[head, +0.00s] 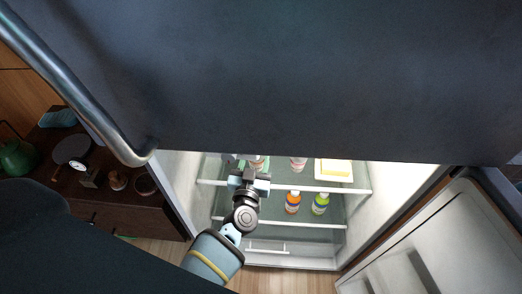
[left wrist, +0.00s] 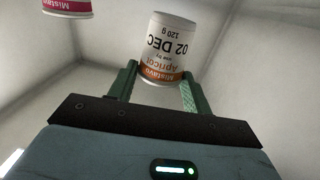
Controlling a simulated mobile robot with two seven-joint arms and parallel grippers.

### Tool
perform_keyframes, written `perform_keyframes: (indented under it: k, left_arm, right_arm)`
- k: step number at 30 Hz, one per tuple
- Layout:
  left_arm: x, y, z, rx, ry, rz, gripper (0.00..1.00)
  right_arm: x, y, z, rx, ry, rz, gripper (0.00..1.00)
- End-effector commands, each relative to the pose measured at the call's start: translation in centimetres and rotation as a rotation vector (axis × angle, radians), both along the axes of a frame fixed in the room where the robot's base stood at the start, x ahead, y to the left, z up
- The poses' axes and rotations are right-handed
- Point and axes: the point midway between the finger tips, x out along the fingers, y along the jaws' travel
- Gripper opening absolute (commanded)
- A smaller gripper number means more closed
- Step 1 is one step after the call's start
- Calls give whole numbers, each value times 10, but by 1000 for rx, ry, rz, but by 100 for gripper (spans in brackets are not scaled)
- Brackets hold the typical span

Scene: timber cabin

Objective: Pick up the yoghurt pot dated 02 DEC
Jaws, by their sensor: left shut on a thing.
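The yoghurt pot dated 02 DEC (left wrist: 168,48) is white with an orange band reading Apricot. Its print appears upside down in the left wrist view. My left gripper (left wrist: 160,82) is shut on it, one green finger on each side of its orange-banded end. In the head view my left gripper (head: 250,178) reaches into the fridge at the upper shelf, and the held pot (head: 259,162) shows only partly behind it. Whether the pot touches the shelf I cannot tell. A second pot with a pink-red label (left wrist: 68,7) is cut off at the top left. My right gripper is not in view.
The second pot (head: 298,163) and a butter dish (head: 346,178) stand right of my gripper on the upper shelf. An orange bottle (head: 292,204) and a green bottle (head: 320,205) stand below. A dark door (head: 300,80) hangs above; the open lower door (head: 425,250) is at right.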

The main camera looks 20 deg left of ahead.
Motion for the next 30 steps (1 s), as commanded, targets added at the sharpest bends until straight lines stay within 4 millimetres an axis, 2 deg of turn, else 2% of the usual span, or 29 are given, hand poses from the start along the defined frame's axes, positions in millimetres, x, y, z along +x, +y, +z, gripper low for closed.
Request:
perform_keyframes:
  k: [1,9,15,21,27,30]
  left_arm:
    - [-11,4,10,2,-7,0,24]
    - [-72,21,15,2,-8,-1,24]
    - [-103,30,15,1,-7,0,24]
    - [-117,34,14,0,-5,0,24]
    - [-119,34,15,-1,-6,-2,24]
    - [-117,31,22,-3,-9,-16,24]
  right_arm:
    - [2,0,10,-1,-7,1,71]
    - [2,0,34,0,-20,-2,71]
    - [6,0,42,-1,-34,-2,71]
    - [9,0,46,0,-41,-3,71]
    - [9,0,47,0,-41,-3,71]
    - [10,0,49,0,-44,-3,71]
